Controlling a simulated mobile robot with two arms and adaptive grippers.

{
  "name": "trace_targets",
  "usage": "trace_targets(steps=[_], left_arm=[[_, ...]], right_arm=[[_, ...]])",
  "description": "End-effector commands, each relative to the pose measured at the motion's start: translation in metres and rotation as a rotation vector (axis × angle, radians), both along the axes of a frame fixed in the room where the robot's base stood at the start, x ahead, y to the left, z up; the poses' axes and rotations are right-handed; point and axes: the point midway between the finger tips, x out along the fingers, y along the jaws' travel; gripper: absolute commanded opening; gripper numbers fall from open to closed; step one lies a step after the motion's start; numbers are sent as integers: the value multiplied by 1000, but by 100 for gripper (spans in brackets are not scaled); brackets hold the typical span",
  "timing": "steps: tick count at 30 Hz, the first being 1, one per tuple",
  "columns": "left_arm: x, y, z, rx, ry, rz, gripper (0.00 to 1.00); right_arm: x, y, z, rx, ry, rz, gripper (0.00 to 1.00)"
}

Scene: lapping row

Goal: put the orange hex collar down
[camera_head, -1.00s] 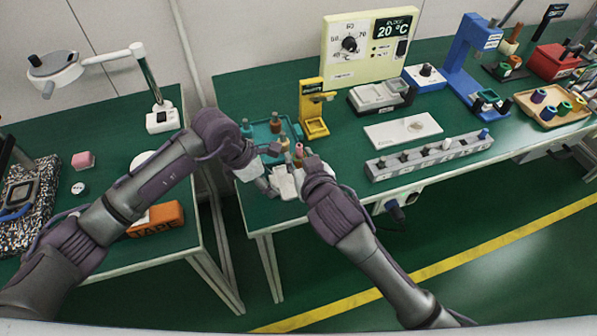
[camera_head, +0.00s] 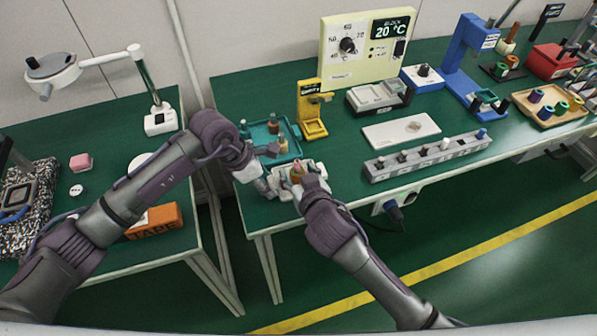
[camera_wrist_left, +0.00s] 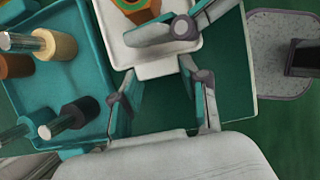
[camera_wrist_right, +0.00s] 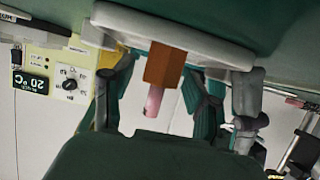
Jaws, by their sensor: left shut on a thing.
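The orange hex collar (camera_head: 297,178) sits upright at the small white tray (camera_head: 318,171), with a pink tip showing above it. It also shows in the right wrist view (camera_wrist_right: 164,66) and partly, cut by the top edge, in the left wrist view (camera_wrist_left: 138,8). My left gripper (camera_wrist_left: 160,75) is shut on the near tab of the white tray. My right gripper (camera_wrist_right: 152,105) has its fingers on either side of the collar, with a gap visible on one side. The collar's contact with the tray floor is not clearly visible.
A teal tray (camera_head: 290,152) with several handled pieces lies just behind the white tray. A yellow stand (camera_head: 311,112), a white plate (camera_head: 401,131) and a grey block with a row of pegs (camera_head: 428,157) stand to the right. The table's front edge is close.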

Motion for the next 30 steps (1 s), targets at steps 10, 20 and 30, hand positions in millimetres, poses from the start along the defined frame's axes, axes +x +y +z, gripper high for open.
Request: trace_targets(steps=[10, 20, 30], left_arm=[[-2, 1, -3, 3, 5, -1, 10], [-2, 1, -3, 3, 5, -1, 10], [-2, 1, -3, 4, 7, -1, 10]], right_arm=[[-2, -1, 4, -1, -1, 0, 60], [-59, -18, 28, 1, 1, 1, 60], [-103, -32, 47, 0, 0, -1, 60]])
